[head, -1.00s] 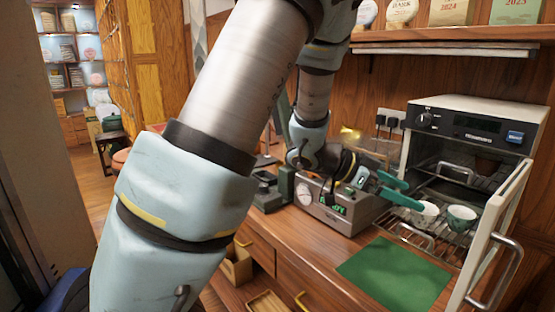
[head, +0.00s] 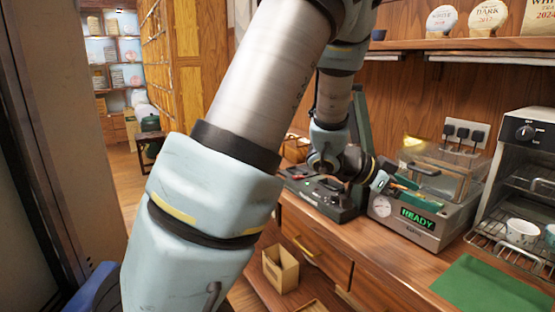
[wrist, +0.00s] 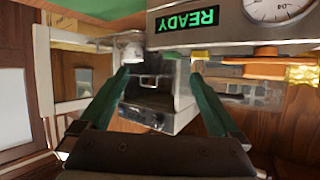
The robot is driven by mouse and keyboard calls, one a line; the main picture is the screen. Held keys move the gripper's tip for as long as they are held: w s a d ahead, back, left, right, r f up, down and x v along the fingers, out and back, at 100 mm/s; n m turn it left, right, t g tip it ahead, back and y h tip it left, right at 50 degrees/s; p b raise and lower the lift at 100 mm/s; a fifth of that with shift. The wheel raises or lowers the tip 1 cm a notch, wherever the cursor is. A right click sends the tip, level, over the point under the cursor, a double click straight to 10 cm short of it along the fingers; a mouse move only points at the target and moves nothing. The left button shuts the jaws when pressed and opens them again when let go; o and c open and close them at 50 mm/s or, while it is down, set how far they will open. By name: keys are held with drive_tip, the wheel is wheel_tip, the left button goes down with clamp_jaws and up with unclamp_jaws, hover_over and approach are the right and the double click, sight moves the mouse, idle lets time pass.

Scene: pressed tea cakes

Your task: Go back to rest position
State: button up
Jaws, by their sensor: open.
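My gripper (head: 413,182) is open, with its green fingers over or in front of the grey machine with the READY display (head: 425,222) in the head view. The wrist view shows the two fingers (wrist: 160,85) spread apart with nothing between them. In that view the machine (wrist: 215,40) appears upside down at the top, with its round gauge.
The oven (head: 525,150) stands at the right with its rack out and a white cup (head: 521,232) on it. A green mat (head: 490,287) lies on the counter. A black device (head: 318,195) sits left of the machine. A small open box (head: 280,268) is below.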

drive_tip(key=w+a+f+n+t+y, duration=0.1)
drive_tip(key=w+a+n+t+y, duration=0.3)
drive_tip(key=w+a, duration=0.4)
drive_tip(key=w+a+f+n+t+y, duration=0.1)
drive_tip(key=w+a+n+t+y, duration=0.3)
drive_tip(key=a, duration=0.6)
drive_tip(key=s+a+f+n+g+y, duration=0.1)
drive_tip(key=s+a+f+n+y, duration=0.15)
drive_tip(key=a, duration=0.55)
drive_tip(key=s+a+f+n+g+y, duration=0.1)
drive_tip(key=s+a+n+y, duration=0.2)
drive_tip(key=a, duration=0.4)
drive_tip(key=s+a+f+n+g, duration=0.1)
drive_tip(key=s+a+n+g, duration=0.2)
drive_tip(key=s, duration=0.6)
drive_tip(key=shift+a+n+g, duration=0.3)
drive_tip(key=shift+n+g, duration=0.25)
drive_tip(key=shift+g, duration=0.05)
drive_tip(key=shift+h, duration=0.25)
drive_tip(key=shift+c, duration=0.4)
